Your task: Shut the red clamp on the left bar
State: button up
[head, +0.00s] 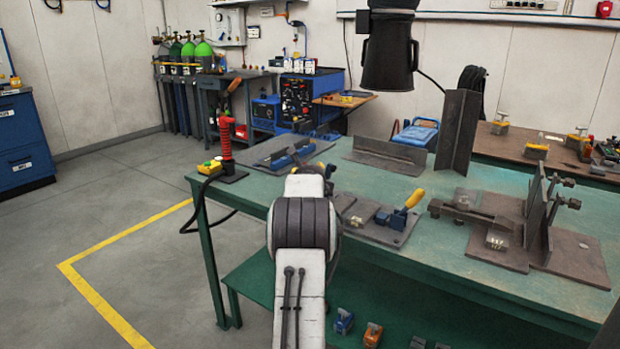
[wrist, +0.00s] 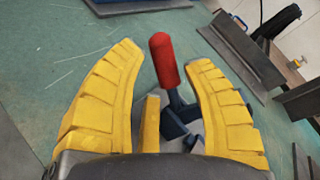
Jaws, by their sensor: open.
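The red clamp handle (wrist: 165,60) shows in the wrist view, standing up at a slight tilt. It joins a dark blue clamp body (wrist: 182,116), partly hidden by my right finger. My gripper (wrist: 165,56) is open, with one yellow finger on each side of the handle. A gap shows on both sides of the handle; I see no clear contact. A short yellow piece stands in front of the clamp; I cannot tell what it belongs to. In the head view my arm hides the red clamp and most of its surroundings.
A yellow-handled clamp (head: 405,216) sits on a plate on the green table (head: 400,262). A steel fixture with upright plates (head: 537,220) stands to the right. Angle pieces (head: 385,154) lie behind. A red coiled post (head: 226,140) stands at the left corner.

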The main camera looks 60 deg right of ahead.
jog(key=shift+b+x, duration=0.4)
jog(key=shift+x, duration=0.85)
jog(key=shift+f, duration=0.1)
grip_shut()
